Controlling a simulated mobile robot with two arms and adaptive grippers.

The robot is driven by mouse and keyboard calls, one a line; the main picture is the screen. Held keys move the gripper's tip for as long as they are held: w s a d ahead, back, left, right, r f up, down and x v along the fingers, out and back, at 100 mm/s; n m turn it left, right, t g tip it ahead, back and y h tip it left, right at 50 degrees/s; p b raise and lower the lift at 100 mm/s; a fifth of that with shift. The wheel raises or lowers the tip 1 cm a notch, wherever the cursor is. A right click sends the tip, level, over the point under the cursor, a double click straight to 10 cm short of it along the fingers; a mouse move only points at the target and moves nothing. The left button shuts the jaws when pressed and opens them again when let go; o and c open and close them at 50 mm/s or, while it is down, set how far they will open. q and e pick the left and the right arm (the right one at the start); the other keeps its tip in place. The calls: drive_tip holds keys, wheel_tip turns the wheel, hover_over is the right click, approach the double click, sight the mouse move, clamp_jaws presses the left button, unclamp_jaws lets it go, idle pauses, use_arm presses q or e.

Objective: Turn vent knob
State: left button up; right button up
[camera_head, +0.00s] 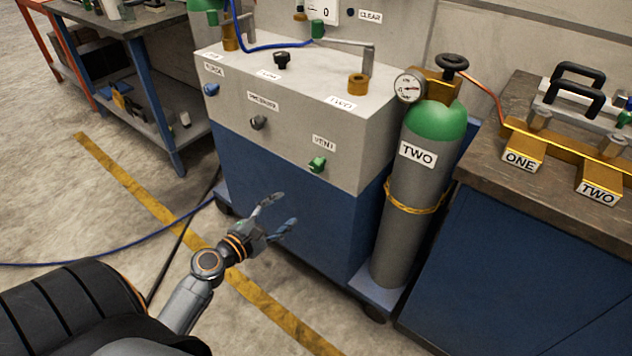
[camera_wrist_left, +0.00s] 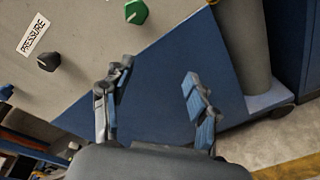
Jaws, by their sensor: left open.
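The vent knob (camera_head: 317,164) is a small green knob on the grey front panel of the cart, below a white label reading VENT (camera_head: 324,144). My right gripper is not in view.
A dark knob (camera_head: 258,122) and a blue knob (camera_head: 211,89) sit on the same panel, left of the vent knob. A gas cylinder labelled TWO (camera_head: 402,215) stands right of the cart. A workbench (camera_head: 488,150) is further right. The floor before the cart is mostly clear.

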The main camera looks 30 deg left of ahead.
use_arm(q)
drive_tip(key=n+t, duration=0.1)
drive_tip(key=n, duration=0.1)
approach(314, 168)
drive_tip(key=shift+m, duration=0.3)
drive_tip(key=w, duration=0.6)
drive_tip(key=w+p, duration=0.1)
drive_tip(key=w, duration=0.2)
drive_tip(key=shift+w+d+f, duration=0.15)
drive_tip(key=shift+w+d, duration=0.15)
drive_tip(key=shift+w, duration=0.65)
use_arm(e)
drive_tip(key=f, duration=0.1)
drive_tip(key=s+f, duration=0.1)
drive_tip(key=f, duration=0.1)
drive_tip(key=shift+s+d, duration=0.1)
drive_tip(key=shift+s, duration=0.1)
use_arm(q)
drive_tip(key=c, duration=1.2)
